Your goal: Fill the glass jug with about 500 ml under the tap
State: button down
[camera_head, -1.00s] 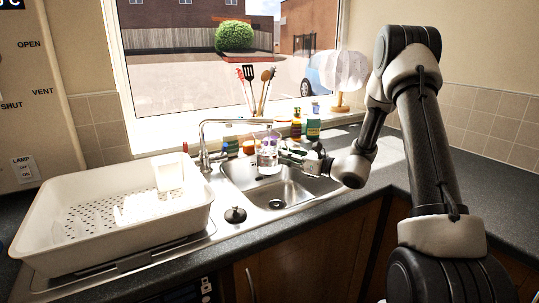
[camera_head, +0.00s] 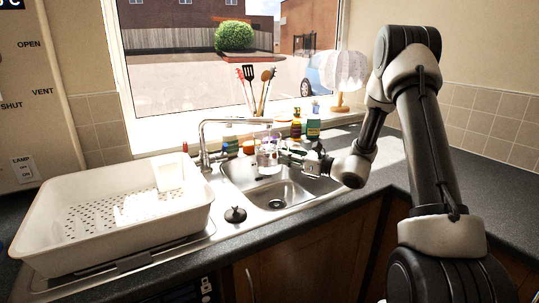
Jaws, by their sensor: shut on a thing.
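My gripper (camera_head: 289,157) is shut on the glass jug (camera_head: 267,160), reaching it from the right. The jug is clear and looks upright, held over the sink basin (camera_head: 240,171) below the end of the tap's spout. The chrome tap (camera_head: 203,143) stands at the back left of the basin, and its spout runs to the right above the jug. The jug is small in view; I cannot tell whether water runs or how much is in it.
A large white dish rack (camera_head: 40,232) stands left of the sink. A black plug (camera_head: 235,214) lies on the drainer edge. Bottles (camera_head: 313,128), a utensil pot and a lamp (camera_head: 345,72) stand behind, by the window. The dark worktop right of the sink is mostly clear.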

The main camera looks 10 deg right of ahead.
jog(key=s+a+v, duration=0.1)
jog(key=v, duration=0.7)
jog(key=shift+r, duration=0.15)
jog(key=shift+s+d+r, duration=0.9)
jog(key=shift+s+r, duration=0.05)
jog(key=shift+s, duration=0.15)
jog(key=shift+w+a+f+m+t+h, duration=0.35)
jog(key=shift+w+m+t+h, duration=0.35)
jog(key=shift+m+h, duration=0.4)
jog(key=shift+w+a+f+m+t+h, duration=0.35)
jog(key=shift+m+t+h, duration=0.4)
jog(key=shift+h, duration=0.7)
jog(key=shift+w+a+f+m+t+h, duration=0.2)
jog(key=shift+w+a+m+t+h, duration=0.2)
jog(key=shift+w+m+t+h, duration=0.65)
